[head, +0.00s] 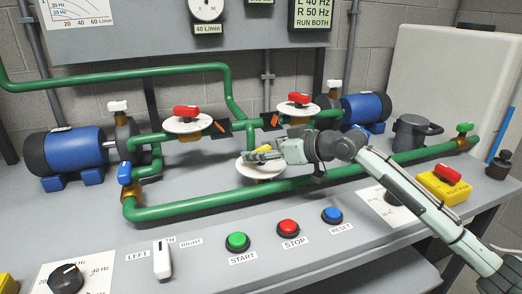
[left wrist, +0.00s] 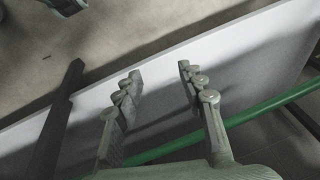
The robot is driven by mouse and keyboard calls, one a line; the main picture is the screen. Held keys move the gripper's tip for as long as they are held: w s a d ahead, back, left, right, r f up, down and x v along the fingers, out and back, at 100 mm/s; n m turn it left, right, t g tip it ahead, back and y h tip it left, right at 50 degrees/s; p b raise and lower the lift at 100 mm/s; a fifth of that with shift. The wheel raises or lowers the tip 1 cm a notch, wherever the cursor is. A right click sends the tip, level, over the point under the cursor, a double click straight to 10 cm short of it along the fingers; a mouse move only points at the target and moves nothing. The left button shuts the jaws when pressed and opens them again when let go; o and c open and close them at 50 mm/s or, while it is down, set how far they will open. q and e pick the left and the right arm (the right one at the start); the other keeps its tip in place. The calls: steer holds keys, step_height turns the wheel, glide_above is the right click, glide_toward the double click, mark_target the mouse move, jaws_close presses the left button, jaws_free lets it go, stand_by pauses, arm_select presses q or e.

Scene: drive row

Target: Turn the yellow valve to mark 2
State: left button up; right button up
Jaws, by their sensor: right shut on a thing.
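The yellow valve (head: 264,149) sits on a white round dial plate (head: 262,170) in the middle of the bench, on the green pipework. My right gripper (head: 262,155), on the arm from the right, is shut on its handle. The fingers hide much of the handle and part of the plate, and I cannot read the marks, so its setting is unclear. My left gripper (left wrist: 160,72) is open and empty in the left wrist view; it does not show in the head view.
Two red-handled valves (head: 186,112) (head: 299,99) stand behind, with blue pumps (head: 74,153) (head: 365,107) at both sides. A green pipe (head: 200,204) runs in front. Green, red and blue buttons (head: 288,227) and a white switch (head: 161,260) line the front edge.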

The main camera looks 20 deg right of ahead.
steer(key=shift+n+g+y, duration=0.3)
steer(key=shift+n, duration=0.1)
steer(key=shift+y+b, duration=0.3)
steer(key=n+g+y+b, duration=0.3)
steer(key=n, duration=0.1)
steer(key=shift+n+g, duration=0.3)
steer(key=shift+g, duration=0.1)
arm_select(q)
steer(key=a+v, duration=0.1)
steer(key=v, duration=0.9)
steer(key=shift+a+b, duration=0.3)
steer(key=shift+b, duration=0.1)
arm_select(e)
steer(key=shift+n+g, duration=0.3)
steer(key=shift+g, duration=0.1)
arm_select(q)
steer(key=shift+r, duration=0.1)
arm_select(e)
steer(key=o, duration=1.2)
steer(key=shift+y, duration=0.3)
